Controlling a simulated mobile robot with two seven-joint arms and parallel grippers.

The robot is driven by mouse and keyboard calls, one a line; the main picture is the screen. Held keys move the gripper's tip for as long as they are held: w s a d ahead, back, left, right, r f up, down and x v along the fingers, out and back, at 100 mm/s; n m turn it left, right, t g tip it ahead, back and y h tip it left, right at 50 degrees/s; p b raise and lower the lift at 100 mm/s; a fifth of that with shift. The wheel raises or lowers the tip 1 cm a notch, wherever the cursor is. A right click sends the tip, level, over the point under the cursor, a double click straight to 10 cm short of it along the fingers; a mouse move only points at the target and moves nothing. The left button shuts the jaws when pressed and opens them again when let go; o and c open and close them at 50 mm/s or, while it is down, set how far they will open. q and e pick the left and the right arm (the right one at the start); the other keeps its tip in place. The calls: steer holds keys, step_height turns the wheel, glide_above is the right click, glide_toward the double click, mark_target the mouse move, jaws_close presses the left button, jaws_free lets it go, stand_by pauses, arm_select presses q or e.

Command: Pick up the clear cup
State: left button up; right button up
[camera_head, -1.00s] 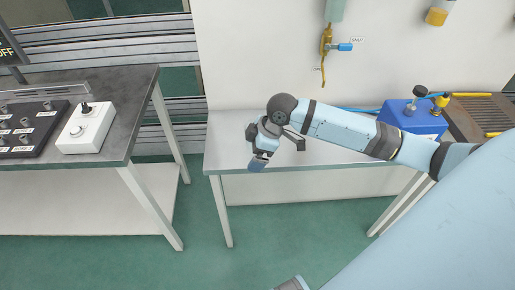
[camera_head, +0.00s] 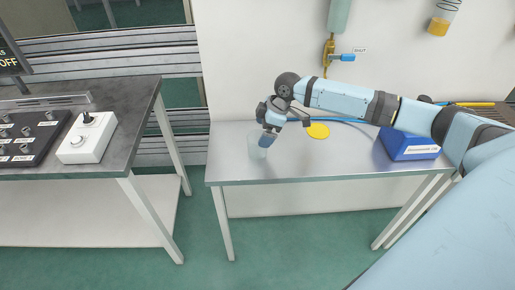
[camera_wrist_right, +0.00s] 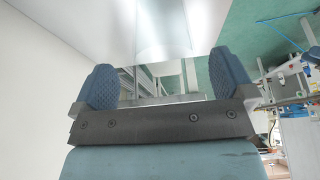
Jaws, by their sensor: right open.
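The clear cup (camera_head: 255,148) stands on the metal table at its left end, faint and see-through in the head view. My right gripper (camera_head: 267,139) is right beside the cup and covers part of it. In the right wrist view the open fingers of the right gripper (camera_wrist_right: 158,80) are spread wide with nothing clamped between them. The pale clear cup (camera_wrist_right: 165,38) shows just beyond the fingertips, roughly centred between them. I cannot tell whether the fingers touch it. My left gripper is not in view.
A dark-topped bench (camera_head: 128,112) with a white switch box (camera_head: 87,138) stands to the left. A wall closes off the back.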

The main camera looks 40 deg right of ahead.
steer(key=x, duration=0.5)
steer(key=shift+a+f, duration=0.2)
steer(key=shift+f, duration=0.15)
steer(key=c, duration=1)
